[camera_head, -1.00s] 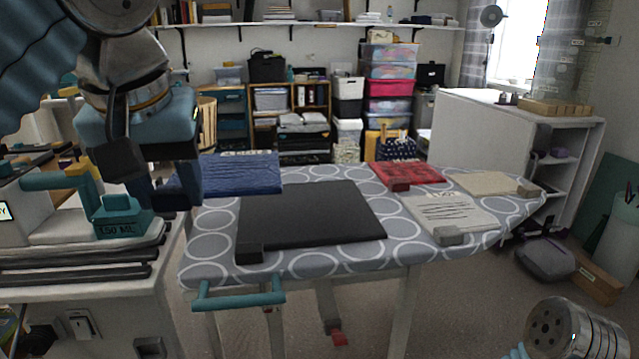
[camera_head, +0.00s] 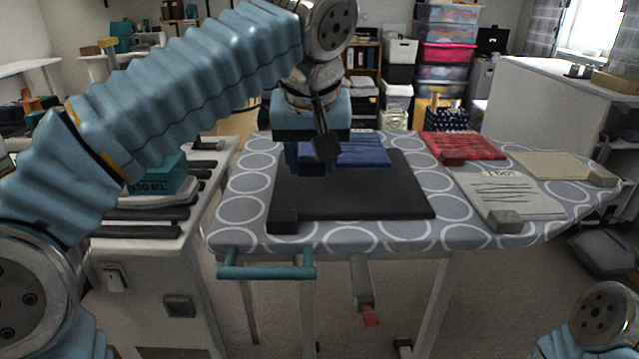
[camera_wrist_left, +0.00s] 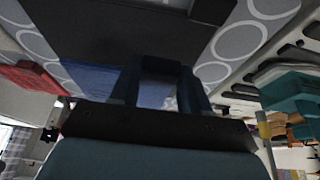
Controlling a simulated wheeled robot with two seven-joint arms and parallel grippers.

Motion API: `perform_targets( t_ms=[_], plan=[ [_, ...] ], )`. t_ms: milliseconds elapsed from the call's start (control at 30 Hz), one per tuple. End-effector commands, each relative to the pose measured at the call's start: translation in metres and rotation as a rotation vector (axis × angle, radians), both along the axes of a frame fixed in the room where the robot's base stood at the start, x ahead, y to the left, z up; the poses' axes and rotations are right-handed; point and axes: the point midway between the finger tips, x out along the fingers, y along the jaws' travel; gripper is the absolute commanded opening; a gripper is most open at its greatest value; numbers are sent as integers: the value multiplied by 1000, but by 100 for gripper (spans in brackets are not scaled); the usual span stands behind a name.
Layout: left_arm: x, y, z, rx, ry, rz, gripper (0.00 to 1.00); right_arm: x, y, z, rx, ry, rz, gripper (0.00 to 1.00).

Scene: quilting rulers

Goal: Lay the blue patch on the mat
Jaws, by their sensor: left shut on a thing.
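The blue patch (camera_head: 365,153) shows behind and to the right of my left gripper in the head view, over the far part of the black mat (camera_head: 390,200). My left gripper (camera_head: 318,170) points down over the mat's far left part and is shut on the patch's near left part, which the fingers hide. In the left wrist view the blue patch (camera_wrist_left: 98,78) shows beside the fingers, with the dark mat (camera_wrist_left: 110,30) beyond. I cannot tell whether the patch touches the mat. My right gripper is not in view.
A red patch (camera_head: 470,147), a white patch (camera_head: 525,200) and a beige patch (camera_head: 555,167) lie on the right of the ironing board (camera_head: 240,215). A grey block (camera_head: 508,221) sits on the white patch. A white cabinet (camera_head: 140,260) stands at the left.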

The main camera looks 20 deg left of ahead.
Motion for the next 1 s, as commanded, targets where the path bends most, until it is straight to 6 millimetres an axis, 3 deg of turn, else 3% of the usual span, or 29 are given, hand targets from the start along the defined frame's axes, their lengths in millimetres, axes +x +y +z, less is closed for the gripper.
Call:
perform_targets(
  t_ms=[133,300,667,700,867,1000],
  plan=[
    [14,-9,-23,2,4,0,14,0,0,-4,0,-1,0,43],
    [12,-7,-47,1,1,0,14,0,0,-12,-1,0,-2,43],
    [12,-7,-51,0,1,0,14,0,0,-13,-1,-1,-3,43],
    [12,-7,-50,1,1,0,49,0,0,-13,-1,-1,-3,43],
    [12,-7,-50,1,1,0,72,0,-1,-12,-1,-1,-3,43],
    [12,-7,-50,1,1,0,72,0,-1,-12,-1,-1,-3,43]
  ],
)
